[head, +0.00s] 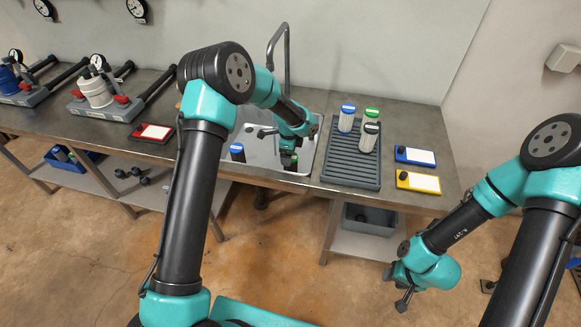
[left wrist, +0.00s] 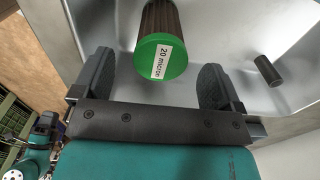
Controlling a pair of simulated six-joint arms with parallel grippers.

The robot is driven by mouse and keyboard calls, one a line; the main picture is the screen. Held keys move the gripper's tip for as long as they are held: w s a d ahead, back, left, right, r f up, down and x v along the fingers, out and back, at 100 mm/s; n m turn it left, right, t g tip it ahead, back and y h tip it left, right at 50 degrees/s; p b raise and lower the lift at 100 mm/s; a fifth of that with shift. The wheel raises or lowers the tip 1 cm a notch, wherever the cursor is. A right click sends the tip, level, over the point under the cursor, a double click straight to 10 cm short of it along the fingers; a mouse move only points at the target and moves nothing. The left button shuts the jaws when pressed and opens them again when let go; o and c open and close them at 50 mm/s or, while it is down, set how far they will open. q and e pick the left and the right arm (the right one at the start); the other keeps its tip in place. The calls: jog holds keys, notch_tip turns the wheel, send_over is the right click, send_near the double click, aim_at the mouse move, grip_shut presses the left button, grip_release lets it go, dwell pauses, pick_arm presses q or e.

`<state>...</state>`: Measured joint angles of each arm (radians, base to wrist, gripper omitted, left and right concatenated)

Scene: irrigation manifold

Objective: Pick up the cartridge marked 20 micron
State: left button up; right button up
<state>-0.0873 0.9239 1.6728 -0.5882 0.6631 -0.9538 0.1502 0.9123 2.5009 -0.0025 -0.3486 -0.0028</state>
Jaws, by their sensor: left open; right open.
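In the left wrist view a cartridge with a green cap (left wrist: 160,60) has a white label reading "20 micron". Its dark ribbed body runs up out of the frame, over the metal sink. My left gripper (left wrist: 155,85) is open, with one finger on each side of the cap and a gap on both sides. In the head view my left gripper (head: 289,160) is low over the sink (head: 262,138), and its arm hides much of that area. My right gripper (head: 404,302) is open and empty, low in front of the bench at the right.
A grey ribbed rack (head: 350,170) right of the sink holds several upright cartridges. A blue-capped cartridge (head: 237,153) is at the sink's left. Blue (head: 414,155) and yellow (head: 418,181) trays lie right of the rack. A tall faucet (head: 285,50) rises behind the sink.

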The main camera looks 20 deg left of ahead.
pick_arm(q)
jog(key=shift+w+d+f, duration=0.1)
jog(key=shift+f, duration=1.25)
jog(key=shift+d+f, duration=0.1)
jog(key=shift+f, duration=1.2)
jog(key=c, duration=1.1)
jog(key=shift+r, duration=0.2)
notch_tip(320, 180, up, 10)
jog(key=shift+f, duration=0.15)
